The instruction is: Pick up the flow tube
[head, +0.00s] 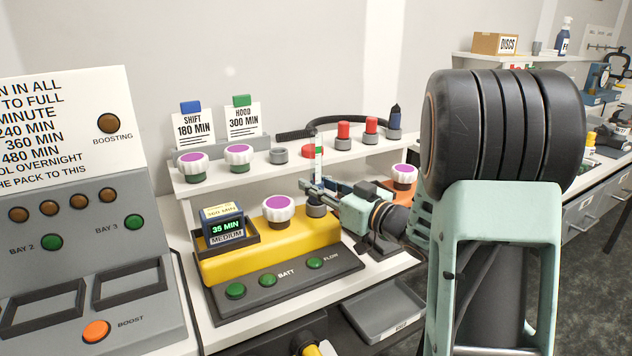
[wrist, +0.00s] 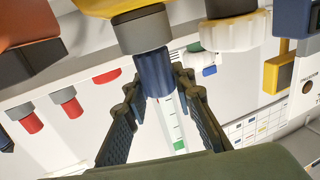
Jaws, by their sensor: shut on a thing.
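The flow tube (head: 318,168) is a clear, slim tube with a green mark. It stands upright at the right end of the yellow unit (head: 235,258), above a grey socket (head: 316,209). In the wrist view its dark blue base (wrist: 154,72) meets the grey collar of the socket (wrist: 142,37). My gripper (head: 316,190) reaches in from the right and is shut on the tube's lower part. In the wrist view its two fingers (wrist: 155,92) lie on both sides of the blue base. Whether the base is still inside the socket cannot be told.
A purple-topped white knob (head: 278,209) stands close left of the tube. Behind, a raised shelf (head: 248,178) holds red-capped pieces (head: 343,130), a dark blue-topped piece (head: 394,119) and more knobs. A grey tray (head: 377,318) lies in front, below right.

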